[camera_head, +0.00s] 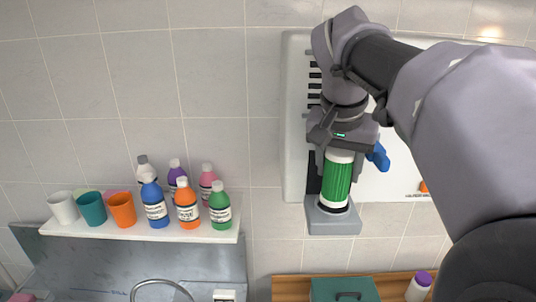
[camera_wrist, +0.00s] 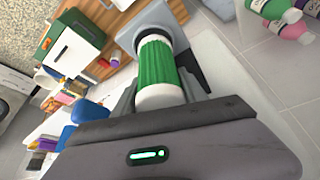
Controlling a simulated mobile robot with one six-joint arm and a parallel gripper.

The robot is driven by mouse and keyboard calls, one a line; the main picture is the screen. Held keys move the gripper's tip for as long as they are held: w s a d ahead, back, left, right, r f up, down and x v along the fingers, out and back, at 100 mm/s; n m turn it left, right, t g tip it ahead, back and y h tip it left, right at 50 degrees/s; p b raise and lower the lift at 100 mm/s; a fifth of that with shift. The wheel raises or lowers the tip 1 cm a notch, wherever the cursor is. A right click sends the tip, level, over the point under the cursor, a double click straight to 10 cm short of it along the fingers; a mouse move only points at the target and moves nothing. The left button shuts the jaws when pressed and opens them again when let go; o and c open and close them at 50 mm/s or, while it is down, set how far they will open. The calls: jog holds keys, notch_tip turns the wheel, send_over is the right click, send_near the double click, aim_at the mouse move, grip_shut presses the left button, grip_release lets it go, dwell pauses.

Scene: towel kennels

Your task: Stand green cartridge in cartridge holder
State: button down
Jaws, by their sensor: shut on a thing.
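The green cartridge (camera_head: 338,178) is a ribbed green cylinder with white ends. It is upright in the head view, with its lower end at the grey cartridge holder (camera_head: 333,222) on the wall panel. The cartridge (camera_wrist: 158,68) and the holder (camera_wrist: 152,22) also show in the wrist view. My gripper (camera_head: 341,149) is shut on the white top end of the cartridge. A dark ring shows at the cartridge's lower end, by the holder. I cannot tell whether the cartridge's base is fully seated in the holder.
A white wall panel (camera_head: 297,120) stands behind my arm, with a blue item (camera_head: 379,156) beside my gripper. A shelf (camera_head: 190,234) at left holds cups and several bottles. Below are a wooden counter (camera_head: 290,286) and a green box (camera_head: 343,291).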

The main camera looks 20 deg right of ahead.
jog(key=shift+s+a+f+b, duration=0.1)
jog(key=shift+s+f+b, duration=0.15)
jog(key=shift+f+b, duration=0.45)
jog(key=shift+w+f, duration=0.25)
jog(key=c, duration=0.6)
grip_release()
jog(key=shift+s, duration=0.1)
jog(key=shift+c, duration=0.2)
jog(key=shift+o, duration=0.4)
jog(key=p+v, duration=0.6)
jog(key=v, duration=1.1)
jog(key=shift+a+r, duration=0.15)
jog(key=shift+r, duration=0.05)
jog(key=shift+f, duration=0.1)
